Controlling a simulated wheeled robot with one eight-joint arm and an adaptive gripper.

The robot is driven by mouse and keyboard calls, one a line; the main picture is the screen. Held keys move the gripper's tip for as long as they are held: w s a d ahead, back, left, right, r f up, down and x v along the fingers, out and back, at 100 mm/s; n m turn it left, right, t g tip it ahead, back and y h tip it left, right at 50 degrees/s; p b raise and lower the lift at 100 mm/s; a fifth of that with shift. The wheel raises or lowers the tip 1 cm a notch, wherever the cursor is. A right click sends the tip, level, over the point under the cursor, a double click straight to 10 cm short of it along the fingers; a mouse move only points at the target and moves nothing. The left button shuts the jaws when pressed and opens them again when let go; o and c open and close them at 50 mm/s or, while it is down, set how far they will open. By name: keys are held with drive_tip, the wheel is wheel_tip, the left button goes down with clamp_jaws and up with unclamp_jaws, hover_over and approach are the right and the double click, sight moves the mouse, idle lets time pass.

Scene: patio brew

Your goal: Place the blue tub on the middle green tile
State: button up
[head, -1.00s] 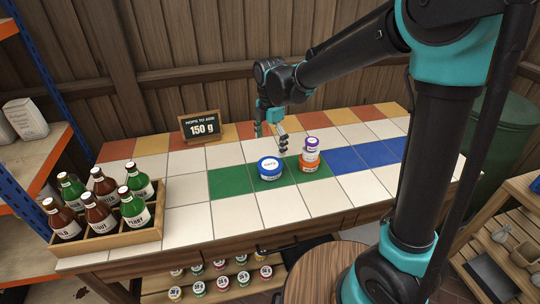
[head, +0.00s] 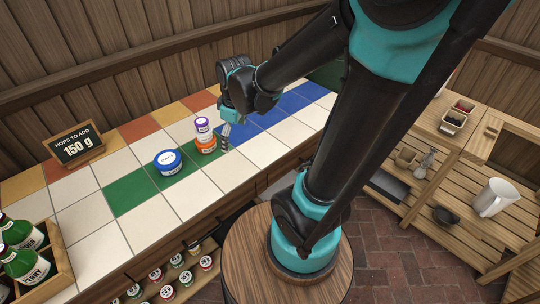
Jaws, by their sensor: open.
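The blue tub (head: 168,162) with a white lid label stands upright on the middle green tile (head: 178,179), toward its back edge. The left green tile (head: 130,193) is bare. On the right green tile, an orange tub (head: 206,146) stands with a purple-and-white tub (head: 203,127) stacked on it. My gripper (head: 225,146) is open and points down just right of this stack, apart from the blue tub. The stack stands between my gripper and the blue tub. Whether a finger touches the orange tub I cannot tell.
A "150 g" hops sign (head: 77,147) stands at the back left. A wooden crate (head: 60,278) of bottles is at the front left. White tiles in front and blue tiles (head: 290,101) to the right are clear. A wooden shelf (head: 470,190) with a mug stands right.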

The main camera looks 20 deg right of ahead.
drive_tip(key=s+d+f+m+t, duration=0.1)
drive_tip(key=s+d+f+m, duration=0.4)
drive_tip(key=s+d+m, duration=0.3)
drive_tip(key=shift+d+m+t+h, duration=0.4)
drive_tip(key=shift+d+m, duration=0.65)
drive_tip(key=shift+m, duration=0.35)
